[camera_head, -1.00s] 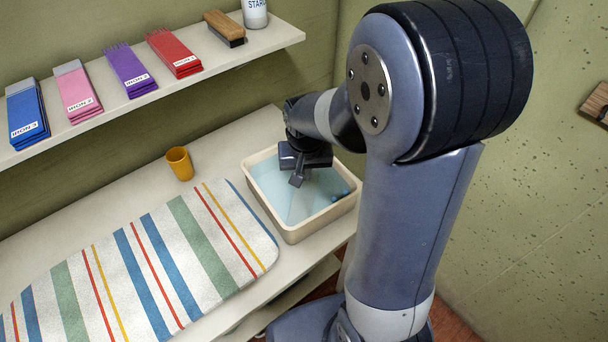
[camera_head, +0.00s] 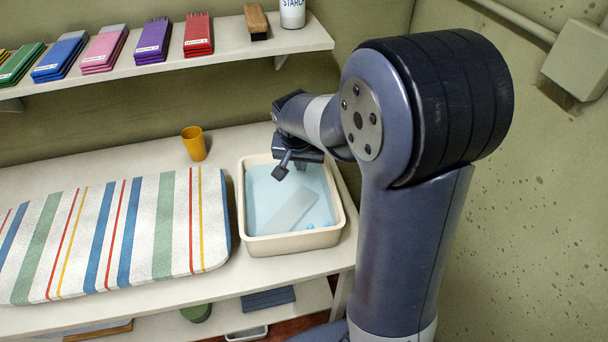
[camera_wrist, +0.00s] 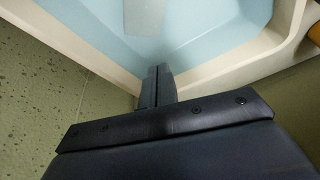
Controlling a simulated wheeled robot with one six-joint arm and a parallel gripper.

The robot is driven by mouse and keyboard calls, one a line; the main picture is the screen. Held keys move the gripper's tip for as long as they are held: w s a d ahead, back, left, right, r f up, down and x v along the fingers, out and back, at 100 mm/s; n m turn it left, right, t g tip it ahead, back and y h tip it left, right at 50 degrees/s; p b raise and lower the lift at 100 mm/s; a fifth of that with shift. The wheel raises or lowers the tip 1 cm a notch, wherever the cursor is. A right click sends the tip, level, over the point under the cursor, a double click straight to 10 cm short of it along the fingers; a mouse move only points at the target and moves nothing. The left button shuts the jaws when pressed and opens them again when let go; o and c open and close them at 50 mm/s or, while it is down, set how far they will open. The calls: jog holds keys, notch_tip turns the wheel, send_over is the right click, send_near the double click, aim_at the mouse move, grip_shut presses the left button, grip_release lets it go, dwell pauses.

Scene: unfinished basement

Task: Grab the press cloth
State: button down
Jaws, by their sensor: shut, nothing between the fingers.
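A pale, flat rectangular piece, perhaps the press cloth (camera_head: 292,211), lies slantwise in the light-blue water of a cream basin (camera_head: 296,242). Part of a pale piece also shows at the top of the wrist view (camera_wrist: 145,16). My gripper (camera_head: 281,173) is over the back part of the basin, behind the pale piece and apart from it. In the wrist view my gripper (camera_wrist: 160,72) has its fingers together with nothing between them, near a basin corner.
A striped ironing pad (camera_head: 110,235) lies left of the basin, and a yellow cup (camera_head: 194,144) stands behind it. A wall shelf (camera_head: 130,71) above holds folded coloured cloths, a brush (camera_head: 256,22) and a starch can (camera_head: 292,12). A dark-blue folded item (camera_head: 268,298) lies on the lower shelf.

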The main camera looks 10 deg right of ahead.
aim_at(302, 188)
jog(key=x, duration=0.9)
jog(key=shift+f, duration=0.25)
jog(key=shift+s+a+f+b, duration=0.15)
jog(key=shift+s+a+b, duration=0.1)
jog(key=shift+s+b, duration=0.55)
jog(key=shift+s+a, duration=0.1)
jog(key=shift+s, duration=0.1)
